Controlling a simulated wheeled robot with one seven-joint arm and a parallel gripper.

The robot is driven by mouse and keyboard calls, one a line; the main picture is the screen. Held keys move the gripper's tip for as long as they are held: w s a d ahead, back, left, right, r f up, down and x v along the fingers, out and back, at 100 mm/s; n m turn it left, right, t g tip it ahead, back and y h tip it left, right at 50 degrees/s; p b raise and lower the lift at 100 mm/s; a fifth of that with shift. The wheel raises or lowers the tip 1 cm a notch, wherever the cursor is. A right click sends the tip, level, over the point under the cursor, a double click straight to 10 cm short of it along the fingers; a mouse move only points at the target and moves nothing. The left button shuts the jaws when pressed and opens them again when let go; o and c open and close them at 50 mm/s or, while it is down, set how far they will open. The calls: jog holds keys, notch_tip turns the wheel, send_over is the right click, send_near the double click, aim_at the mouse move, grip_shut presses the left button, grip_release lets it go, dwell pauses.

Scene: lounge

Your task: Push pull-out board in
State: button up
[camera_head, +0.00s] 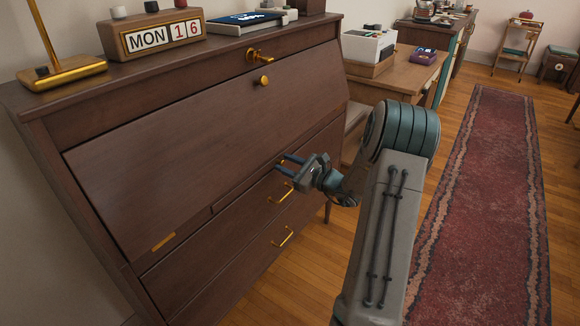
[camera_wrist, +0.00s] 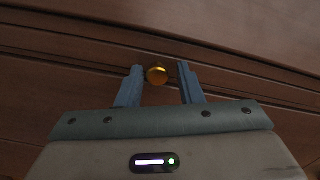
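The pull-out board (camera_head: 240,189) shows as a narrow dark wood strip under the sloping front of the brown desk (camera_head: 190,140), above the drawers. I cannot tell how far it stands out. My gripper (camera_head: 282,164) is at the right end of this strip, fingers pointing at the desk. In the wrist view the two blue fingers (camera_wrist: 158,72) are open, with a round brass knob (camera_wrist: 157,75) between their tips. There is a gap on each side of the knob.
Brass drawer handles (camera_head: 282,238) stick out below my gripper. The sloping front has a brass knob (camera_head: 261,81) near its top. A wooden side desk (camera_head: 400,75) stands beyond. Floor and a red rug (camera_head: 485,210) lie open to the right.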

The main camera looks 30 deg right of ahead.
jog(key=shift+o, duration=0.3)
jog(key=shift+a, duration=0.1)
jog(key=shift+s, duration=0.1)
jog(key=p+v, duration=0.1)
jog(key=v, duration=1.2)
jog(key=shift+s+p, duration=0.25)
jog(key=shift+p, duration=0.1)
